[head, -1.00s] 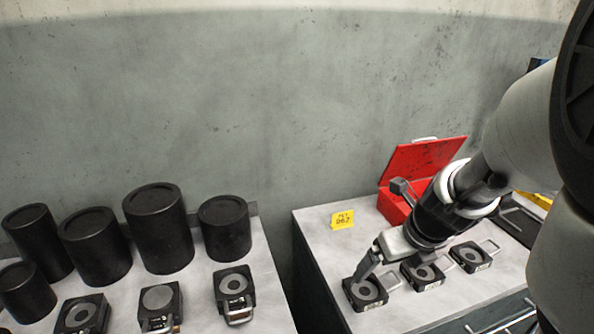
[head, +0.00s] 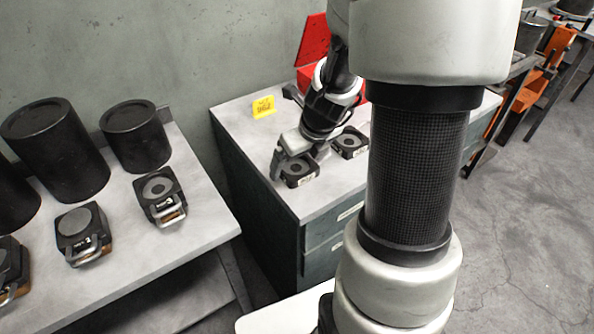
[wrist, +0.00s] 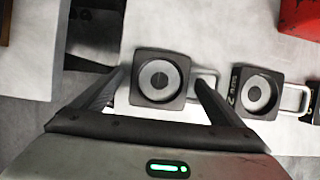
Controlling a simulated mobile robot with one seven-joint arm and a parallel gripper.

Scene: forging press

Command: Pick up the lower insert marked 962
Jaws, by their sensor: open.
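Dark square inserts with grey ring faces and wire handles lie in a row on the cabinet top. The leftmost insert (head: 300,175) is beneath my gripper (head: 291,165); in the wrist view this insert (wrist: 160,79) lies between the spread fingers of my gripper (wrist: 159,88). My gripper is open and holds nothing; the right finger overlaps the insert's handle in the picture. A second insert (head: 350,143) lies to its right, also in the wrist view (wrist: 253,93). I cannot read 962 on any insert. A yellow sign (head: 263,106) stands behind; its number is blurred.
A red box (head: 313,45) with a raised lid stands at the back of the cabinet (head: 233,108). A separate table (head: 190,225) at left holds black cylinders (head: 134,137) and more inserts (head: 161,197). A gap separates table and cabinet. Open floor lies at right.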

